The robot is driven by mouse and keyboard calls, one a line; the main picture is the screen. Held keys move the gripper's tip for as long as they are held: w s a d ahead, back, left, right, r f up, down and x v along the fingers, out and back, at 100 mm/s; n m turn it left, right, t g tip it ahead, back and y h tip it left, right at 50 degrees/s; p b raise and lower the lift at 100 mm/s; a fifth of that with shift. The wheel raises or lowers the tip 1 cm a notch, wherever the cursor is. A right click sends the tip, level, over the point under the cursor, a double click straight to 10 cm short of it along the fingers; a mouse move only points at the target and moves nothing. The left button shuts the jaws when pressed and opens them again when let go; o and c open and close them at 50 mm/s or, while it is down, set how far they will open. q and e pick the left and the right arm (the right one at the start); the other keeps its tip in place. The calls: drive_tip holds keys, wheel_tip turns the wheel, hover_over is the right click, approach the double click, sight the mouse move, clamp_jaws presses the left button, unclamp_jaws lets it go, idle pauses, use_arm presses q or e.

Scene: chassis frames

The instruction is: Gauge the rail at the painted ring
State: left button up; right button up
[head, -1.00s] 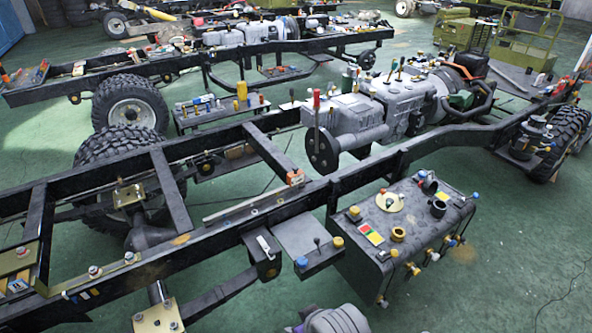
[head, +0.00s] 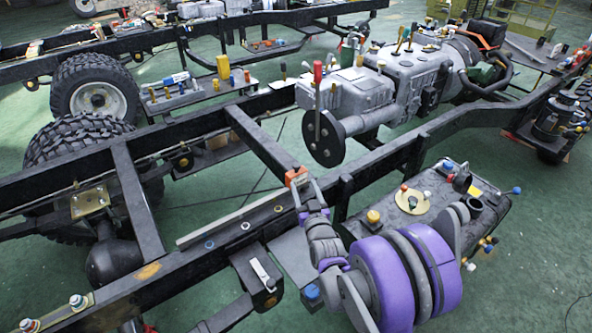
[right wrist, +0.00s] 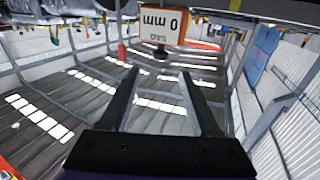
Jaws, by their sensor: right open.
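The dark chassis rail (head: 165,285) runs diagonally through the head view. Small painted rings sit along it: orange (head: 278,208), white (head: 245,226) and blue (head: 209,245). A small orange gauge (head: 297,176) rests on the rail where a cross member meets it. My left gripper is not in view.
A grey tank (head: 425,205) with caps and knobs lies beside the rail, partly hidden by my right arm. A grey engine (head: 400,80) and its dark flange (head: 325,138) stand behind the gauge. A light strip (head: 235,218) lies along the rail.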

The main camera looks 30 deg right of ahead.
sight(297, 168)
drive_tip(key=x, duration=1)
drive_tip(key=shift+w, duration=0.2)
clamp_jaws()
idle(1.1)
